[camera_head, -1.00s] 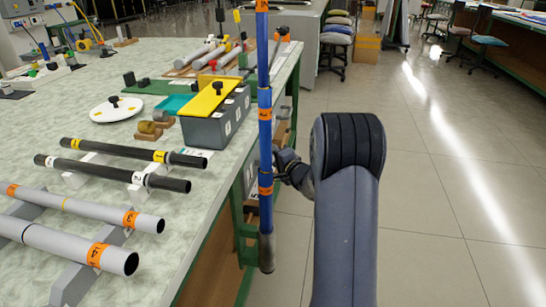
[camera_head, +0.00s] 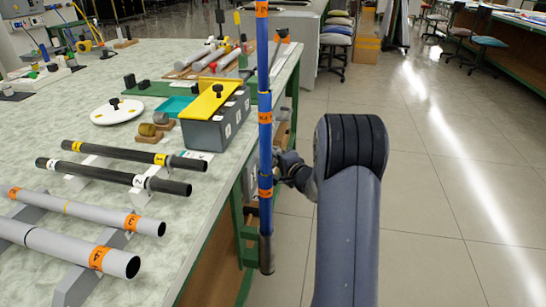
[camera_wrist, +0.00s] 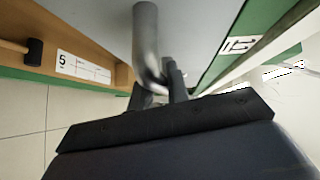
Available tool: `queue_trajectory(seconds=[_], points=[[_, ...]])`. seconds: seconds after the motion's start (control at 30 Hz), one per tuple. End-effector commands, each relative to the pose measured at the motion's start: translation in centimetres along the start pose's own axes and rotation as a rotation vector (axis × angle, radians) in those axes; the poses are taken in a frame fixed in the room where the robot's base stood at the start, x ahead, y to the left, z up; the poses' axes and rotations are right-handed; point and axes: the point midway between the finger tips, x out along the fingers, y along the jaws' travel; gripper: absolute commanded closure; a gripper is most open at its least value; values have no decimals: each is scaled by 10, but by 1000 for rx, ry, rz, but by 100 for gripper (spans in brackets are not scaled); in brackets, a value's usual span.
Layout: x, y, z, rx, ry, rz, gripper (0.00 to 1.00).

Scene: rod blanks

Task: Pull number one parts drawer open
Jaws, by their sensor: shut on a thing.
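In the wrist view, my gripper (camera_wrist: 160,85) is shut on a bent silver bar handle (camera_wrist: 147,40). The handle stands beside a grey front panel (camera_wrist: 205,30), which I take for the drawer front. A white label (camera_wrist: 241,45) sits at the panel's right, and I cannot read it surely. In the head view, my wrist (camera_head: 288,167) reaches the bench side from the right, and a blue rod hides the fingertips and the handle. A grey front (camera_head: 250,175) shows partly below the tabletop. How far the drawer stands out is not visible.
The blue rod (camera_head: 265,130) with orange bands stands upright in front of my wrist. Black rods (camera_head: 120,175) and grey rods (camera_head: 70,250) lie on holders on the bench (camera_head: 60,130). A grey box (camera_head: 215,125) with yellow lid sits near the bench edge.

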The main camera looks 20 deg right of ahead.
Motion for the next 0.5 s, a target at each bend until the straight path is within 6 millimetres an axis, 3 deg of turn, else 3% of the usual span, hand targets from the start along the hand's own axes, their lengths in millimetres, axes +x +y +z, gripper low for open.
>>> queue_trajectory(seconds=[0.5], points=[[-81, 18, -81, 5, 5, 6, 100]])
